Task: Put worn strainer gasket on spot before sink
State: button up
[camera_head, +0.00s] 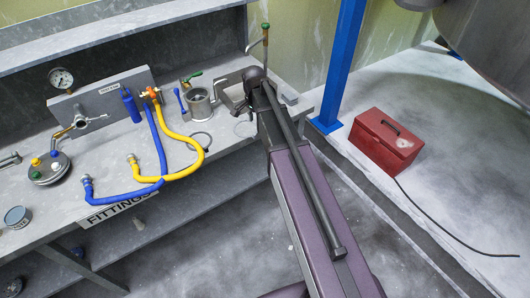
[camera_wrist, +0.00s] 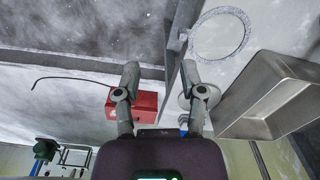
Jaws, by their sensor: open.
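The worn strainer gasket (camera_wrist: 248,33) is a flat, mottled grey ring lying on the bench in the wrist view. A thin ring (camera_head: 210,142) on the bench in the head view appears to be the same one. The steel sink (camera_wrist: 262,97) is beside the gasket; part of it (camera_head: 234,98) shows in the head view. A pale round patch (camera_wrist: 213,101) lies before the sink, partly covered by one finger; I cannot tell if it is the marked spot. My gripper (camera_wrist: 161,75) is open and empty, apart from the gasket. In the head view my arm hides its fingers.
A strainer pot (camera_head: 199,104), blue hose (camera_head: 158,145) and yellow hose (camera_head: 181,136) are on the bench left of my arm. A blue post (camera_head: 343,60) rises at the bench's right end. A red toolbox (camera_head: 386,140) stands on the floor.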

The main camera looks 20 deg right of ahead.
jog(key=s+a+n, duration=0.1)
jog(key=s+n, duration=1)
jog(key=s, duration=0.8)
jog(key=shift+n, duration=0.3)
